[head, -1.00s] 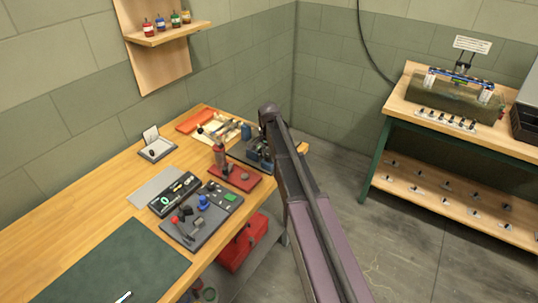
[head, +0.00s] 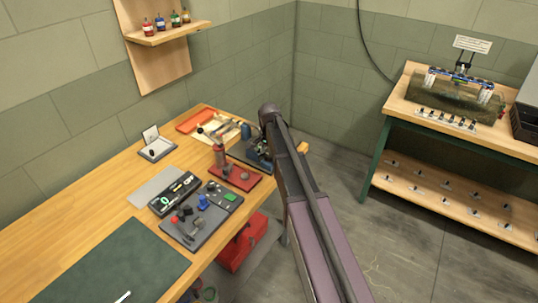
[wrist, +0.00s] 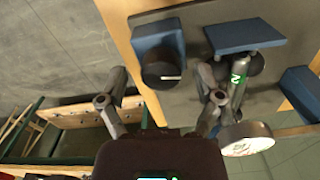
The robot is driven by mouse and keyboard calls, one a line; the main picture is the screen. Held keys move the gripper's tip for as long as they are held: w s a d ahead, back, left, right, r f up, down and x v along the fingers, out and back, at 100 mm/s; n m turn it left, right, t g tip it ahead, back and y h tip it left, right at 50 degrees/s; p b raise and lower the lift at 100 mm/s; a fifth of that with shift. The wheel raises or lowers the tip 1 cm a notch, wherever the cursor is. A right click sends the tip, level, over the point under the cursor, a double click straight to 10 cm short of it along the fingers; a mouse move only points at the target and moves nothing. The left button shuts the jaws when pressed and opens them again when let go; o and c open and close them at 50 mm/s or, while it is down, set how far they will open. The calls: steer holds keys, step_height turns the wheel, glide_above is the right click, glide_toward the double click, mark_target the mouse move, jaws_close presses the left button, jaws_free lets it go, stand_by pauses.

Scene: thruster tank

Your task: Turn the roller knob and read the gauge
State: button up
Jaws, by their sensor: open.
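In the wrist view, a black knob (wrist: 162,73) with a white pointer line sits beside a blue block (wrist: 159,42) on a dark base plate. A round white gauge (wrist: 246,138) lies at the lower right, its reading too small to make out. A dark roller with a green mark (wrist: 238,78) is between the gauge and another blue block (wrist: 244,36). My gripper (wrist: 161,82) is open, its fingers on either side of the knob in the picture. I cannot tell whether they touch it. In the head view, the device (head: 258,152) is partly hidden behind my arm.
The wooden bench (head: 75,213) carries a red-based press (head: 236,177), a grey board with coloured parts (head: 190,232), a black tray (head: 174,194) and a green mat (head: 105,265). A second bench with a tank (head: 455,98) stands at the right.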

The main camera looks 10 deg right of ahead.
mark_target(270, 157)
steer(key=shift+n, duration=0.3)
steer(key=shift+n, duration=1.8)
steer(key=n, duration=0.8)
steer(key=shift+n, duration=0.4)
steer(key=n, duration=0.4)
steer(key=shift+r+n+p, duration=0.3)
steer(key=shift+r+p, duration=0.1)
step_height(270, 157, up, 13)
steer(key=p, duration=1.3)
steer(key=s+f+m+b, duration=0.3)
steer(key=s+f+b, duration=0.5)
steer(key=s, duration=0.5)
steer(key=s+f+m+b, duration=0.3)
steer(key=s+f+b, duration=0.5)
steer(key=s, duration=0.5)
steer(key=shift+a+f+m, duration=0.2)
steer(key=shift+f+m, duration=0.05)
steer(key=shift+m, duration=0.05)
